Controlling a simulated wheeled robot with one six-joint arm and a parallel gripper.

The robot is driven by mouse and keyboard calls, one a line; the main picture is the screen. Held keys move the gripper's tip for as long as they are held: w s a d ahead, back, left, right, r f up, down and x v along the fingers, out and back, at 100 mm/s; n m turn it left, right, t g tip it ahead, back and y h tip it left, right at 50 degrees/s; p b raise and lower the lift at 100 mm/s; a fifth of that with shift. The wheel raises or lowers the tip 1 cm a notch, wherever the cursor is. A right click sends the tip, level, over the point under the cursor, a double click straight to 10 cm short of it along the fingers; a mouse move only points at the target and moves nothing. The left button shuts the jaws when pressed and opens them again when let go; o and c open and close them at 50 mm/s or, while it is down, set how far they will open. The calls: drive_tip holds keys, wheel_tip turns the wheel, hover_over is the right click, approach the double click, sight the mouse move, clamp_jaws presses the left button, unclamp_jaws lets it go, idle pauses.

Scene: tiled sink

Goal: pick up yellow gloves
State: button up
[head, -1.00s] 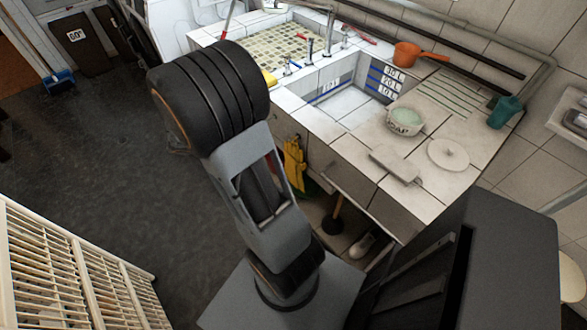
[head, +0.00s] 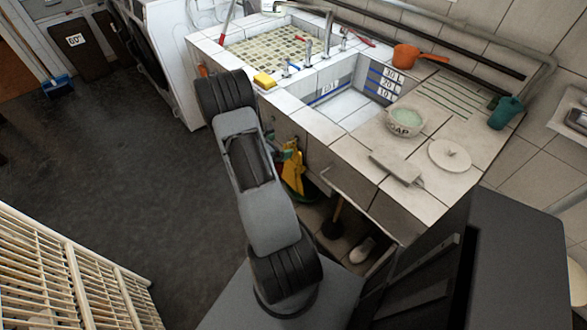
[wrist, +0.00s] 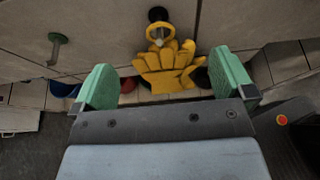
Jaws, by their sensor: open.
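My gripper (wrist: 170,85) is open, with one green finger on each side of the gloves in the wrist view. The gloves appear between and beyond the fingertips; I cannot tell the exact distance. Nothing is held.
A green hook (wrist: 57,47) sticks out from the counter front at left. A plunger (head: 334,218) and a pale shoe (head: 362,250) are under the counter. A yellow sponge (head: 264,80), a soap bowl (head: 404,121) and an orange pot (head: 406,55) are on top.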

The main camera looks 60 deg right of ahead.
drive_tip(key=shift+p+x, duration=0.3)
drive_tip(key=shift+x, duration=2.7)
drive_tip(key=c, duration=1.2)
